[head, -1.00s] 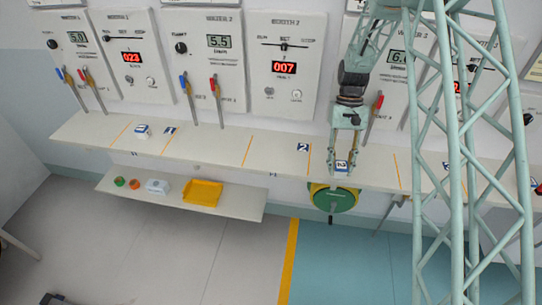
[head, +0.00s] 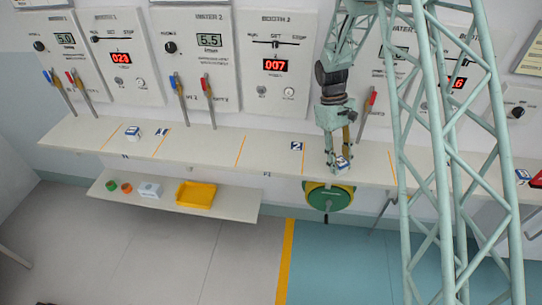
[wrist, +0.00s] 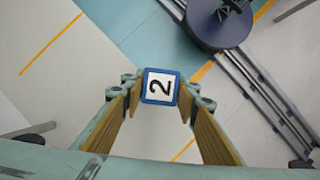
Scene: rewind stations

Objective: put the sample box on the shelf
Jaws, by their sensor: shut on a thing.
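The sample box (wrist: 161,86) is a small white and blue cube with a black "2" on its face. It is between the fingertips of my gripper (wrist: 158,92) in the wrist view. In the head view my gripper (head: 337,166) is shut on the box (head: 344,163) in front of the long counter, near its front edge; whether the box touches the counter is unclear. The lower shelf (head: 230,205) hangs below the counter's left part, left of my gripper.
Another blue-white box (head: 133,132) sits on the counter (head: 215,145). A green reel (head: 328,198) is below my gripper. Levers stand along the wall panels.

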